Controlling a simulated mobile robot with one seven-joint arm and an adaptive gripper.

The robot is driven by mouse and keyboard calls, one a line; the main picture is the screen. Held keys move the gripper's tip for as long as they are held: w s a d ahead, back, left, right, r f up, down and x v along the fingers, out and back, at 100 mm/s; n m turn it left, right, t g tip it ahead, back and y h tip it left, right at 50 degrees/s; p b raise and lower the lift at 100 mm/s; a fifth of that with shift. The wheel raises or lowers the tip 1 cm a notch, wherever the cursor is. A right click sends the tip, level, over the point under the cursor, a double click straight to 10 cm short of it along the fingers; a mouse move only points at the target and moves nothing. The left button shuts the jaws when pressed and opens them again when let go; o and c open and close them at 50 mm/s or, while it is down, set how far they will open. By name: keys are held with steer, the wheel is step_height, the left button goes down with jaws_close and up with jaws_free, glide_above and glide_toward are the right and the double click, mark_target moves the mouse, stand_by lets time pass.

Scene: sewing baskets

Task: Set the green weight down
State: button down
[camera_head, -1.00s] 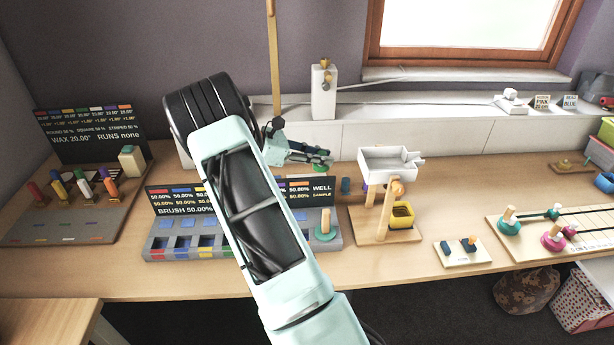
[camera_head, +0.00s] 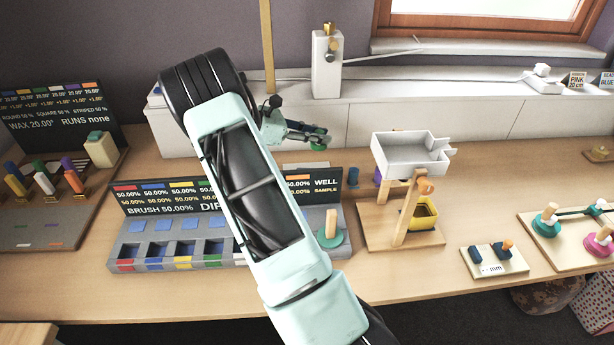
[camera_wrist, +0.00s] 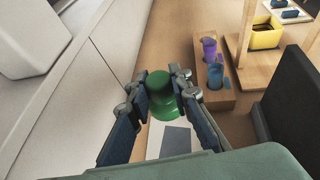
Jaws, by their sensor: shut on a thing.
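The green weight (camera_wrist: 160,92) is between the two fingers of my gripper (camera_wrist: 158,100) in the wrist view. My gripper is shut on it. A pale plate with a dark grey square (camera_wrist: 176,140) shows below the weight in the wrist view. I cannot tell whether the weight touches anything below it.
A wooden block (camera_wrist: 214,98) with purple and blue cylinders stands right of the weight in the wrist view. The white ledge (camera_wrist: 75,110) runs close on the left. A wooden stand with a white tray (camera_head: 408,160) is right of my gripper; the brush rack (camera_head: 150,262) is in front.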

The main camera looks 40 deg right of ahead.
mark_target(317, 164)
steer(key=shift+w+d+f, duration=0.15)
steer(key=shift+w+f, duration=0.05)
steer(key=shift+f, duration=0.35)
step_height(317, 164, down, 10)
steer(key=shift+r+b, duration=0.1)
steer(key=shift+b, duration=0.85)
steer(key=shift+r, duration=0.1)
steer(key=c, duration=1.8)
jaws_free()
steer(key=shift+o, duration=0.2)
steer(key=shift+w+a, duration=0.1)
steer(key=shift+a, duration=0.1)
steer(key=p+v, duration=0.1)
steer(key=v, duration=1)
steer(key=shift+w+a+r, duration=0.1)
steer(key=shift+a+r, duration=0.05)
steer(key=shift+a, duration=0.1)
